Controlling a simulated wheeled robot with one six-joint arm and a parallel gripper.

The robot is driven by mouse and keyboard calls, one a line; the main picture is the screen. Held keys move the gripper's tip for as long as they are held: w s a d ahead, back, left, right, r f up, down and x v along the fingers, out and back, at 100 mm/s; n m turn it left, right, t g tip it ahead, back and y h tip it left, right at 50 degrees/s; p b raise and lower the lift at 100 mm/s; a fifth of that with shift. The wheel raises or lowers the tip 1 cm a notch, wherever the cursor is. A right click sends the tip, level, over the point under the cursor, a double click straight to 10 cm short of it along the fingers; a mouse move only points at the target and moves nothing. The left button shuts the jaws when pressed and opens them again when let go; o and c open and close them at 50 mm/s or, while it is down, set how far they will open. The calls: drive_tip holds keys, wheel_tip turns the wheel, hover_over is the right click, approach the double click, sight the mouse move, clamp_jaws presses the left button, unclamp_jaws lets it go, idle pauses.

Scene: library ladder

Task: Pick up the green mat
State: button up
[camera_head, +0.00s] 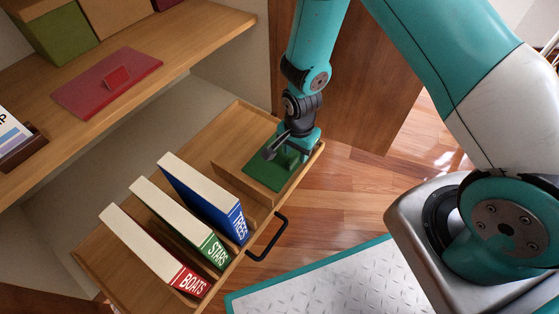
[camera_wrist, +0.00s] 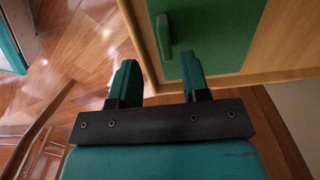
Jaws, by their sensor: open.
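The green mat (camera_head: 262,174) lies flat in the right-hand compartment of the pulled-out wooden drawer (camera_head: 235,121). My gripper (camera_head: 287,150) points down over the mat's right part and hides some of it. In the wrist view the mat (camera_wrist: 222,32) fills the top, with a raised green grip block (camera_wrist: 164,36) near its left edge. The two fingers of my gripper (camera_wrist: 158,75) are apart and empty. The block lies ahead of the gap between them in that picture; the height between fingers and block is unclear.
Three books, BOATS (camera_head: 150,250), STARS (camera_head: 180,222) and TREES (camera_head: 205,198), stand in the drawer left of the mat. The drawer has a black handle (camera_head: 269,240). A red mat (camera_head: 108,82) with a red block lies on the shelf (camera_head: 195,32) above. Wooden floor (camera_head: 345,190) is open in front.

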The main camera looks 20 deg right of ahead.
sight(295, 158)
drive_tip(key=f+b, duration=0.2)
drive_tip(key=f, duration=0.1)
drive_tip(key=f+b, duration=0.1)
drive_tip(key=f, duration=0.1)
drive_tip(key=shift+w+a+b, duration=0.1)
drive_tip(key=shift+w+b, duration=0.25)
drive_tip(key=shift+b, duration=0.05)
clamp_jaws()
drive_tip(key=shift+r, duration=0.1)
wheel_tip(295, 158, up, 20)
drive_tip(key=p, duration=1)
drive_tip(key=shift+p, duration=0.4)
